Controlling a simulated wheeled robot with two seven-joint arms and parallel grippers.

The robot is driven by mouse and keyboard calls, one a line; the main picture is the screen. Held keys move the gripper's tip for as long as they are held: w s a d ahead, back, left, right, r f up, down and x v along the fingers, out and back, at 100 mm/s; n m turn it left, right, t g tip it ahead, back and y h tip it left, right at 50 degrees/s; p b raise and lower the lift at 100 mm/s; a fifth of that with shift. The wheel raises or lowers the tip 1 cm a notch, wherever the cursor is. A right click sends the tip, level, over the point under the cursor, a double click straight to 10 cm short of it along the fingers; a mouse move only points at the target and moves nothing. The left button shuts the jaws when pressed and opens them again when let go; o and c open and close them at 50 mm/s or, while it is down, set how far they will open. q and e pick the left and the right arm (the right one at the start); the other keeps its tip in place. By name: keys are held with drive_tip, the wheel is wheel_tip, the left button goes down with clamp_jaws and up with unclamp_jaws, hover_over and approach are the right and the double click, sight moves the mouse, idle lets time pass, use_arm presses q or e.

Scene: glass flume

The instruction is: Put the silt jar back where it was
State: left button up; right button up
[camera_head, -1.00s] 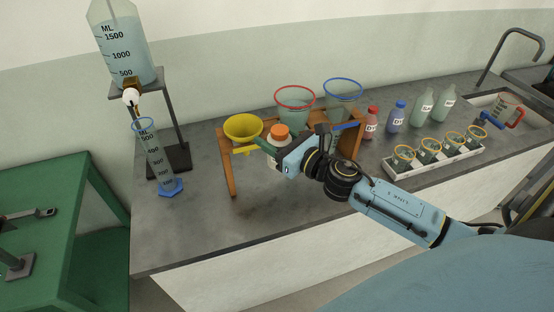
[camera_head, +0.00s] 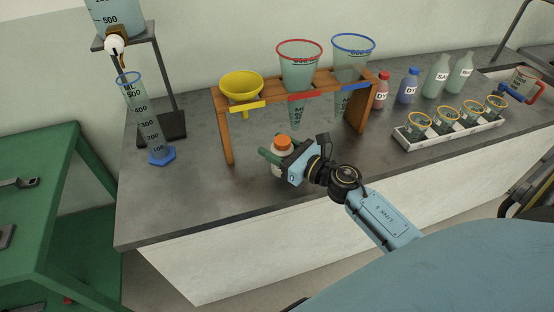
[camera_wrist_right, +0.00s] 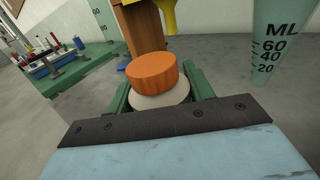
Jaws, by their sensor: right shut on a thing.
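The silt jar (camera_head: 277,159) is a pale jar with an orange lid. My right gripper (camera_head: 275,158) is shut on it, in front of the wooden funnel rack (camera_head: 223,138). The jar looks upright, close to the bench top; I cannot tell whether it touches. In the right wrist view the orange lid (camera_wrist_right: 153,77) shows between the green fingers, and the jar's lower body is hidden. My left gripper is not in view.
The rack holds a yellow funnel (camera_head: 241,86) and two clear cones with red (camera_head: 299,68) and blue (camera_head: 352,62) rims. A graduated cylinder (camera_head: 149,125) stands left. A white tray of cups (camera_head: 450,140) and several bottles stand right. The front bench is mostly clear.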

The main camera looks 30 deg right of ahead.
drive_tip(key=shift+f+b, duration=0.4)
drive_tip(key=shift+f, duration=1)
drive_tip(key=shift+f, duration=0.2)
drive_tip(key=o, duration=1)
drive_tip(key=shift+o, duration=0.2)
drive_tip(key=shift+r, duration=0.15)
drive_tip(key=b+v, duration=0.2)
drive_tip(key=v, duration=1)
